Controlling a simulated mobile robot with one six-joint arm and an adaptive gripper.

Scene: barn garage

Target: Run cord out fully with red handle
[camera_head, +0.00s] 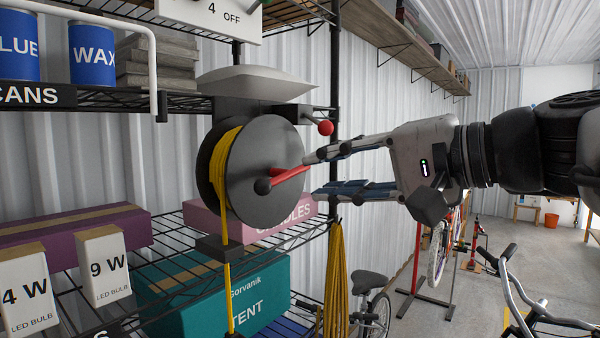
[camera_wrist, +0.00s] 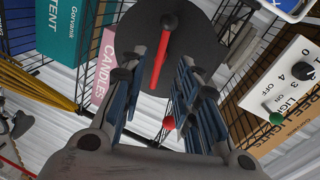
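A dark round cord reel (camera_head: 282,145) wound with yellow cord (camera_head: 222,165) is mounted at the shelf. The cord hangs straight down from it through a small black block (camera_head: 220,248). The red handle (camera_head: 290,175) sticks out from a dark knob on the reel's face, tilted up to the right. My gripper (camera_head: 312,177) is open in front of the reel, fingers pointing at it. In the wrist view the red handle (camera_wrist: 164,60) lies between the spread fingers of my gripper (camera_wrist: 165,82), with gaps at both sides. The cord's lower end is out of view.
A red-balled lever (camera_head: 326,128) sits just above my fingers. A black shelf post (camera_head: 334,75) stands behind them. Boxes, including a teal tent box (camera_head: 215,290), fill the shelves. A yellow hank (camera_head: 336,285) hangs below my gripper. Bicycles and open floor lie to the right.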

